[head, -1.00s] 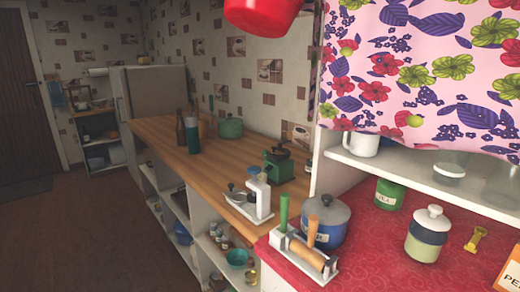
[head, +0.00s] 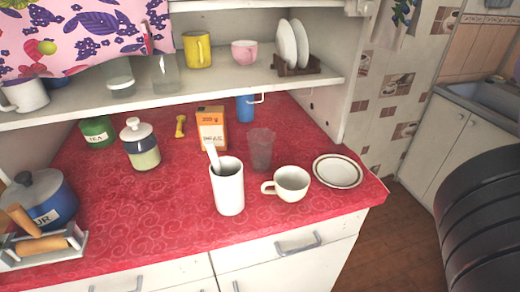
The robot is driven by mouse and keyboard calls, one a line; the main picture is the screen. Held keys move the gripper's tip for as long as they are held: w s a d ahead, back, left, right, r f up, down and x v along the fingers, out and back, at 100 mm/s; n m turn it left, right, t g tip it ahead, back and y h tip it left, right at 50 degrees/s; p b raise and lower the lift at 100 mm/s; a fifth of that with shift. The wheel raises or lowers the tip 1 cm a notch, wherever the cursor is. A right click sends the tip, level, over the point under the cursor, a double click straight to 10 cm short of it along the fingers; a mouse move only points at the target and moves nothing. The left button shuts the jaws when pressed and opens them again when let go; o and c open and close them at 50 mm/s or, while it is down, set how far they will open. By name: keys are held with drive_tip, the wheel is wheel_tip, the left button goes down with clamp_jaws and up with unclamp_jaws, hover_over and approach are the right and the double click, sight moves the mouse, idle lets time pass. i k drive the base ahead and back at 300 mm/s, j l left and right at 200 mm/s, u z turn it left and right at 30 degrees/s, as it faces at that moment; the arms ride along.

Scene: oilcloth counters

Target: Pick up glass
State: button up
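A clear, slightly grey drinking glass (head: 260,150) stands upright on the red patterned counter (head: 110,235). It is behind and between a tall white mug (head: 228,188) and a white cup (head: 290,184). Its lower part is close to the mug but still visible. Two more clear glass vessels, one at the left (head: 118,76) and one beside it (head: 165,74), stand on the white shelf, partly covered by the flowered curtain. My gripper is not in view.
A saucer (head: 337,171), an orange box (head: 211,128), a blue mug (head: 246,107) and a lidded jar (head: 140,146) stand around the glass. The white shelf (head: 205,84) overhangs the counter's back. The front left-middle of the counter is clear.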

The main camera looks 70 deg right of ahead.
sight(261, 141)
drive_tip(key=k+j+z, duration=0.6)
drive_tip(key=k, duration=0.35)
